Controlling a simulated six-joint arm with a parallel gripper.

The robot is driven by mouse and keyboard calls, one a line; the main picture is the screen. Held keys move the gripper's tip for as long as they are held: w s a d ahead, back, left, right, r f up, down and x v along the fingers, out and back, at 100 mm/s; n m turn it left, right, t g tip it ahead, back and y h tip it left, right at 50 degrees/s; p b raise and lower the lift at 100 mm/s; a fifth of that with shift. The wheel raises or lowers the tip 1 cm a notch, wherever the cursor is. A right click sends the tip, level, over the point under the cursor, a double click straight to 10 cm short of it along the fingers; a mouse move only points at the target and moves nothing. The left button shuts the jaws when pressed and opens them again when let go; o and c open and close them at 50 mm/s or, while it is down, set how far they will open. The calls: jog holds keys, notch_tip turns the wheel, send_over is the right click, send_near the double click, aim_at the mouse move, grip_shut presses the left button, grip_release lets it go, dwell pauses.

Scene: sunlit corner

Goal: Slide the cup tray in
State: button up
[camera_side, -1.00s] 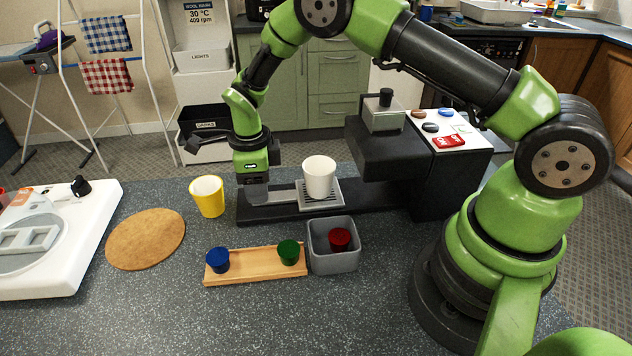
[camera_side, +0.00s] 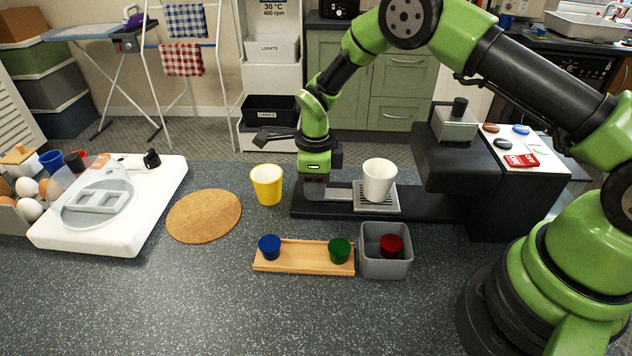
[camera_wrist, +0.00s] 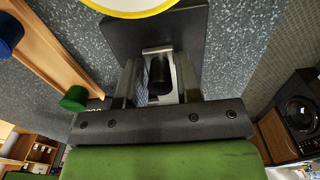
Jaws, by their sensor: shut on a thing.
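The cup tray (camera_side: 384,208) is a grey slatted tray on the black base of the coffee machine (camera_side: 480,170), with a white cup (camera_side: 379,180) upright on it. The tray sits left of the machine's overhanging head. A flat grey arm reaches left from the tray to my gripper (camera_side: 313,190). In the wrist view, my gripper (camera_wrist: 160,80) is shut on the tray's black handle (camera_wrist: 159,73). The fingertips are partly hidden in the side view. The wrist view does not show the white cup.
A yellow cup (camera_side: 267,185) stands just left of my gripper. In front are a wooden rack (camera_side: 303,256) with blue and green capsules and a grey bin (camera_side: 386,265) with a red capsule. A cork mat (camera_side: 204,215) lies left. The front counter is clear.

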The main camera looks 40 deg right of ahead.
aim_at(373, 185)
jog(key=shift+s+d, duration=3.8)
jog(key=shift+d, duration=0.1)
jog(key=o, duration=0.5)
jog(key=shift+a+r, duration=0.1)
jog(key=shift+r, duration=3.4)
